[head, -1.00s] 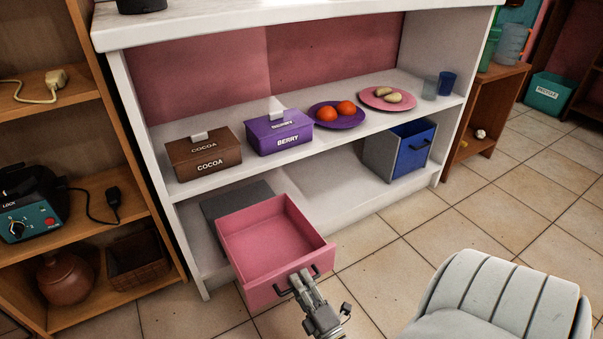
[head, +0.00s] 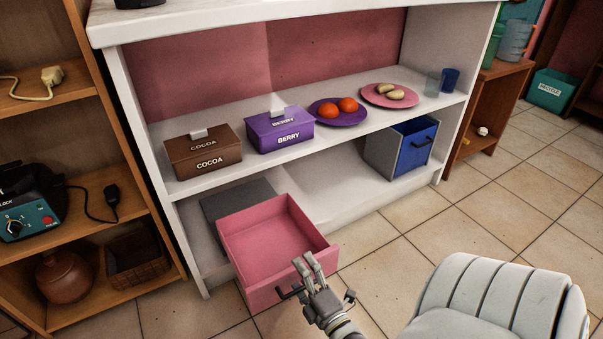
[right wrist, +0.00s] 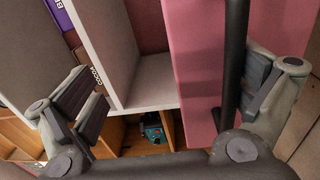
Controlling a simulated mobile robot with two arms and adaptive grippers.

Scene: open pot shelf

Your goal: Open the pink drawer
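The pink drawer (head: 262,297) on the lower shelf is pulled well out of its grey housing (head: 236,200), and its empty inside shows. Its dark bar handle (head: 290,293) is on the front, partly hidden by my right gripper (head: 308,262). In the right wrist view the right gripper (right wrist: 168,95) has its fingers wide apart. The handle (right wrist: 234,60) runs between them, close to the right-hand finger, beside the pink drawer front (right wrist: 192,60). I cannot tell whether the finger touches the handle. My left gripper is not in view.
A blue drawer (head: 412,152) in a grey housing stands at the lower shelf's right. Above are a cocoa box (head: 205,160), a berry box (head: 282,132) and two plates of food. A pale chair (head: 500,300) is at lower right. Tiled floor lies between.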

